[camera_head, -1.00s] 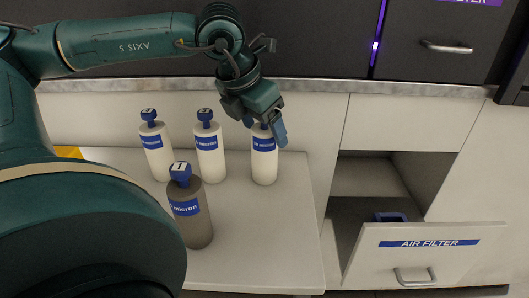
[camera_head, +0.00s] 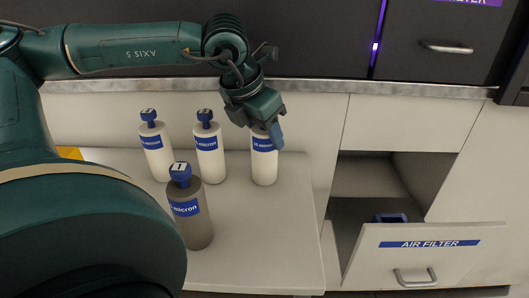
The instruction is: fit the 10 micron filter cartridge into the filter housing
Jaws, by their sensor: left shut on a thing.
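My left gripper (camera_head: 268,133) is over the top of the rightmost white cartridge (camera_head: 264,168) and is shut on its blue cap, which the fingers mostly hide. This cartridge stands upright on the white table, and its blue label is partly covered, so I cannot read its number for sure. Two more white cartridges with blue caps, one at the left (camera_head: 157,160) and one in the middle (camera_head: 210,160), stand to its left. A grey cartridge (camera_head: 192,222) with a blue cap and a "micron" label stands nearer. I cannot make out the filter housing. My right gripper is not in view.
The white table (camera_head: 260,240) is clear in front of the held cartridge. To the right, an open drawer labelled "AIR FILTER" (camera_head: 430,258) has a blue item (camera_head: 390,217) inside. A counter edge (camera_head: 330,88) runs behind the arm.

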